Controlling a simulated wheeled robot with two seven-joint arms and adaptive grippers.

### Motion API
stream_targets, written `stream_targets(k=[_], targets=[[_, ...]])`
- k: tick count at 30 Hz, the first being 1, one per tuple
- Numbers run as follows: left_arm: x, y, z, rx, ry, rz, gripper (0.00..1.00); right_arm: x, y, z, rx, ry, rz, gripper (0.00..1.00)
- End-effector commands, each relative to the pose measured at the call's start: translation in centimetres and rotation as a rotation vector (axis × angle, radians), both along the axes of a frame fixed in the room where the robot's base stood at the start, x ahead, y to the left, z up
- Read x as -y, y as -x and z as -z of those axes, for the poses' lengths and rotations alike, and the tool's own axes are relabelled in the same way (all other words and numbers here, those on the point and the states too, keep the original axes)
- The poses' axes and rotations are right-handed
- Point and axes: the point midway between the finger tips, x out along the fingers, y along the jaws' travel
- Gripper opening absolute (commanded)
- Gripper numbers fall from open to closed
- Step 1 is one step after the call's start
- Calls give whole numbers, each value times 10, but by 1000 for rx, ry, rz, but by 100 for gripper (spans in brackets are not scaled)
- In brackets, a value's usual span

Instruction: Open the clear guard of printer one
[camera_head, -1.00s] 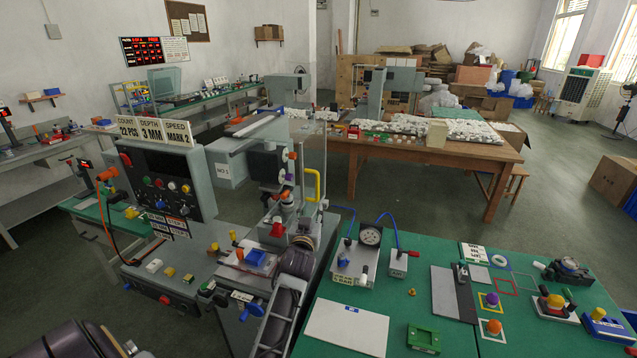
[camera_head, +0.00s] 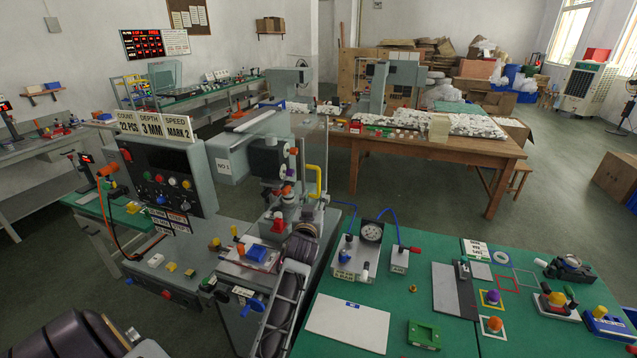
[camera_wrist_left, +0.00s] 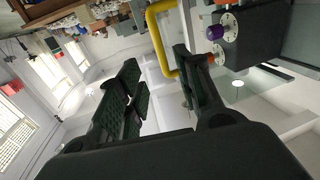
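Printer one (camera_head: 222,165), a grey-green machine marked "NO 1", stands left of centre. Its clear guard (camera_head: 315,150) is a see-through panel beside the print head, hanging down, with a bent yellow handle (camera_head: 319,180) on it. The handle also shows in the left wrist view (camera_wrist_left: 156,38). My left gripper (camera_head: 308,213) is just below the handle, small and partly hidden by its own wrist. In the left wrist view its dark fingers (camera_wrist_left: 156,62) are apart with nothing held between them. The handle lies just beyond the fingertips; I cannot tell whether they touch. My right gripper is out of view.
The printer's control box (camera_head: 165,165) stands to the left. A green table (camera_head: 400,275) at the right carries a gauge unit (camera_head: 371,232), a white board (camera_head: 347,325) and small fixtures. A wooden table (camera_head: 440,155) stands behind. Purple and orange knobs (camera_wrist_left: 215,32) are close to the right finger.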

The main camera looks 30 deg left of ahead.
Motion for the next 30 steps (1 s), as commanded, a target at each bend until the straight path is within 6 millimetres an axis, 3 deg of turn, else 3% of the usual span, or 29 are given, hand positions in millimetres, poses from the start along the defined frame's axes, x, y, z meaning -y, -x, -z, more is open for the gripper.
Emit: stream_targets(k=[30], targets=[[-39, -83, -2, 0, 0, -1, 35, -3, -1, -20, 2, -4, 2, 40]])
